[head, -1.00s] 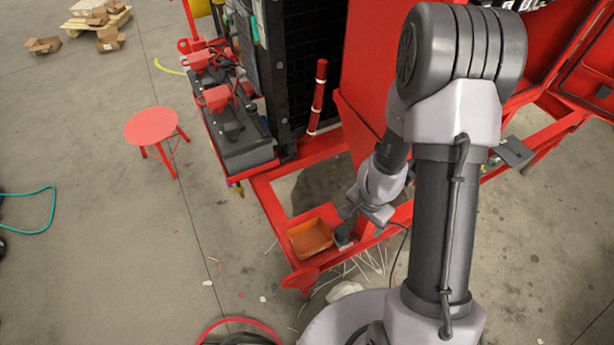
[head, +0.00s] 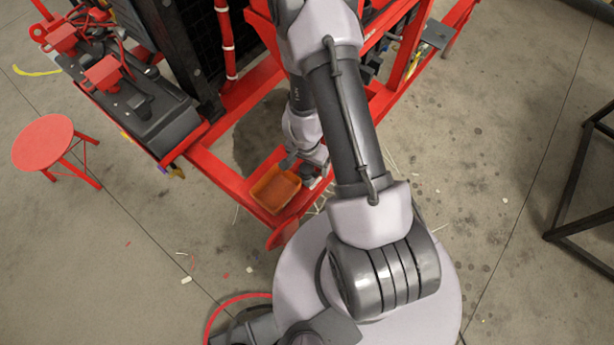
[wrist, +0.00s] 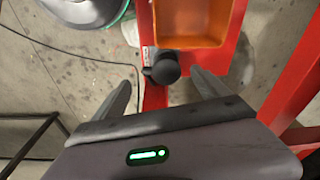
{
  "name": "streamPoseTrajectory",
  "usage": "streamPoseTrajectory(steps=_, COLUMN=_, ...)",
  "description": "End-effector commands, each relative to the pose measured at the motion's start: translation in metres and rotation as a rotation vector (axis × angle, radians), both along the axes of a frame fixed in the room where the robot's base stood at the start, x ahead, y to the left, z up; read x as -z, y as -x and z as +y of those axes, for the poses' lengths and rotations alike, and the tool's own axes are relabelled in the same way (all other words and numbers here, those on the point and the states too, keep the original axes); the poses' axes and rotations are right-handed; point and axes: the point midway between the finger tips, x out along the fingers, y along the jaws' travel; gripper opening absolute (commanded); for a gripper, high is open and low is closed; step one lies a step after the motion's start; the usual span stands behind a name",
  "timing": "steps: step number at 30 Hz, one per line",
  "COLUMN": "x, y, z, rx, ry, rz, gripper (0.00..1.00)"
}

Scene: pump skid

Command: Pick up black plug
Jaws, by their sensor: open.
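The black plug (wrist: 163,67) shows in the wrist view as a round dark knob on the red frame, beside the orange tray (wrist: 192,25). My gripper (wrist: 165,80) is open, with one finger on each side of the plug's near side. The plug lies just ahead of the gap between the fingertips; I cannot tell whether they touch it. In the head view my gripper (head: 288,165) is low over the red frame at the tray's far edge, and the plug is mostly hidden there by the arm.
The orange tray (head: 275,190) sits on the corner of the red skid frame (head: 219,172). A red stool (head: 43,142) stands on the floor at left. A dark metal frame (head: 590,215) stands at right. Scraps litter the floor near the skid corner.

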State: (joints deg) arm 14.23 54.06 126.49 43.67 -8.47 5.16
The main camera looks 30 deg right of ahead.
Motion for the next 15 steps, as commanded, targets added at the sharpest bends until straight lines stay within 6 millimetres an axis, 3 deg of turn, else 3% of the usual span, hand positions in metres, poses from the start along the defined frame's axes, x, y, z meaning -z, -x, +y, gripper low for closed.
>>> streamPoseTrajectory(steps=1, x=0.020, y=-0.001, z=0.001, rx=-0.001, ry=0.000, rz=0.000, gripper=0.85)
streamPoseTrajectory(steps=3, x=0.032, y=-0.001, z=-0.001, rx=0.000, ry=0.000, rz=0.000, gripper=0.85)
streamPoseTrajectory(steps=10, x=0.029, y=-0.002, z=-0.002, rx=0.000, ry=0.000, rz=0.000, gripper=0.83)
streamPoseTrajectory(steps=15, x=0.029, y=-0.002, z=-0.002, rx=0.000, ry=0.000, rz=0.000, gripper=0.50)
